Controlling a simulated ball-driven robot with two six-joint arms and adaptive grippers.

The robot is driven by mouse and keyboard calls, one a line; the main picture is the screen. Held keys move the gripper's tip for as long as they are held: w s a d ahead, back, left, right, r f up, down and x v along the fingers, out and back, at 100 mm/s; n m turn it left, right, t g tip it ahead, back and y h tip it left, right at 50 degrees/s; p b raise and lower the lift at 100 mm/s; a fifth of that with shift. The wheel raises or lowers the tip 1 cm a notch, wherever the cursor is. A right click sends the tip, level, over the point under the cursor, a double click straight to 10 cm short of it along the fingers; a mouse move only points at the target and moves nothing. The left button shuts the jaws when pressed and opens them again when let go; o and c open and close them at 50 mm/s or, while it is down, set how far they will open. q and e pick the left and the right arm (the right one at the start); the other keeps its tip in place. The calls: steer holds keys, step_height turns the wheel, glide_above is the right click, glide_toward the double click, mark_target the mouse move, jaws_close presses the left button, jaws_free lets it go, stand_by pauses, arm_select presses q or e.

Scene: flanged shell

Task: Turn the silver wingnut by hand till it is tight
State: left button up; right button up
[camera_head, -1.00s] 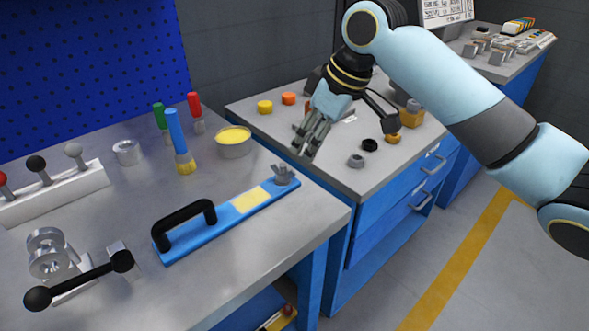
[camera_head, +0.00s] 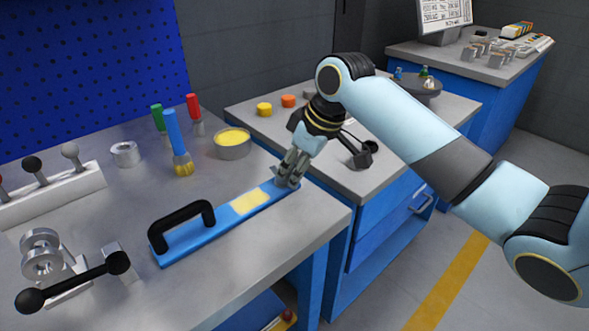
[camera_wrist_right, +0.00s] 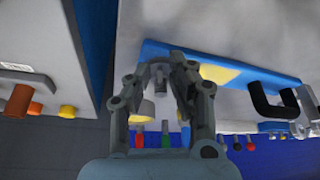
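The silver wingnut (camera_head: 280,171) sits on the right end of a blue plate (camera_head: 222,224) on the near workbench. The plate has a black handle and a yellow patch. My right gripper (camera_head: 288,183) is down at the wingnut, pointing downward, and hides most of it in the head view. In the right wrist view the fingers of my right gripper (camera_wrist_right: 166,68) stand apart, with a gap between them, over the end of the blue plate (camera_wrist_right: 225,68). Contact with the wingnut cannot be made out. My left gripper is not in view.
A clamp with a black lever (camera_head: 78,285) is at the front left. A second bench with yellow and orange caps (camera_head: 264,109) lies beyond a gap.

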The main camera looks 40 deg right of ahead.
mark_target(278, 182)
jaws_close()
